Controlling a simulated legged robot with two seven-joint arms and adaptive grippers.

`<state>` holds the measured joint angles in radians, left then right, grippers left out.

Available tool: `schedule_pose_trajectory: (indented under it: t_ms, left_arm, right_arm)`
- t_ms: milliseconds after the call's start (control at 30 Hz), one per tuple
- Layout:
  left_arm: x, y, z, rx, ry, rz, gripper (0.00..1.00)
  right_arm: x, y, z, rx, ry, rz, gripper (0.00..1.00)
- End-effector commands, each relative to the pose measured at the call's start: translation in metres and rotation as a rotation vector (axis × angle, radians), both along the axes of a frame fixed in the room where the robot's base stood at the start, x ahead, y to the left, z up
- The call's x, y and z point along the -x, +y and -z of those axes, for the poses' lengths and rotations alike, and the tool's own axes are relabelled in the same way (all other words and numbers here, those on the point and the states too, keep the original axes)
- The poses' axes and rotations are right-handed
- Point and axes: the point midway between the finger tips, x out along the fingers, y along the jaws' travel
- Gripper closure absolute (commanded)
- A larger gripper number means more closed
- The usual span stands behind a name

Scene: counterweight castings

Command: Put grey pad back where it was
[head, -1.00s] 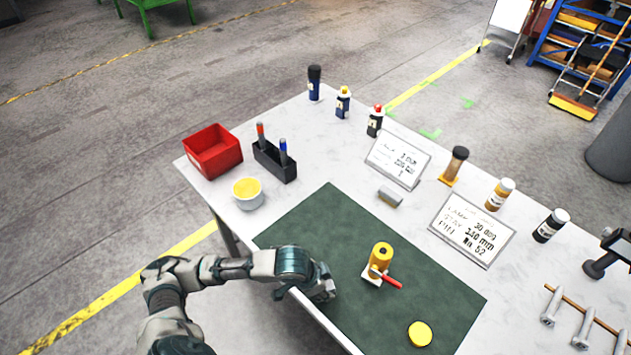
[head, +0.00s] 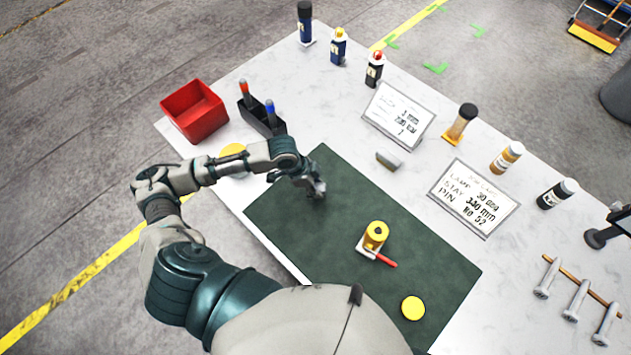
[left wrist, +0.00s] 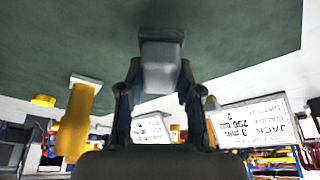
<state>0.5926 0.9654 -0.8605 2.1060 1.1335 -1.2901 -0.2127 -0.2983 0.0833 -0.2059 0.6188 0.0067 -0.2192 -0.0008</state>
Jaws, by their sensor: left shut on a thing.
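My left gripper (head: 316,190) is over the far left part of the dark green mat (head: 350,200). In the left wrist view my left gripper (left wrist: 158,85) is shut on a small grey block (left wrist: 161,66), which looks like the grey pad. The block's far end is close to the mat; I cannot tell whether it touches. The pad is mostly hidden by the fingers in the head view. Another small grey block (head: 388,160) lies on the white table between the mat and the sign cards. My right gripper is not in view.
Sign cards (head: 399,115) and bottles line the back.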

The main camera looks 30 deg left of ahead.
Motion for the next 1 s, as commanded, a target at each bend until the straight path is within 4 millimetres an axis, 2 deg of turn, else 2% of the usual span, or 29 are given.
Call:
schedule_pose_trajectory:
  t_ms: [100,300,500,700,733,833,867,1000]
  left_arm:
    - [-0.015,0.009,0.001,0.001,-0.002,-0.003,1.0]
    - [-0.029,0.016,0.002,0.001,-0.002,-0.003,1.0]
    - [-0.027,0.014,0.035,-0.001,0.002,-0.001,1.0]
    - [-0.027,0.011,0.038,-0.002,0.001,0.001,1.0]
    - [-0.027,0.012,0.039,-0.002,0.001,0.001,0.64]
    - [-0.027,0.012,0.039,-0.001,0.002,0.0,0.39]
    - [-0.027,0.013,0.039,-0.001,0.001,0.0,0.33]
    - [-0.027,0.015,0.038,0.001,0.0,-0.001,0.33]
  right_arm:
    - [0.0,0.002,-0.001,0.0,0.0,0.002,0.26]
    - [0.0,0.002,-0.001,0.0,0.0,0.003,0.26]
    - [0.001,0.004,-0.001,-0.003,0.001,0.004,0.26]
    - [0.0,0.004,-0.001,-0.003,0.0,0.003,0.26]
    - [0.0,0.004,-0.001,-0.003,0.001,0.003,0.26]
    - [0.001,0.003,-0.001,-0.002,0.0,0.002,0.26]
    - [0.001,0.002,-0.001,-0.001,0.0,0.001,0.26]
    - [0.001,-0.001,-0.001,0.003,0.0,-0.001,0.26]
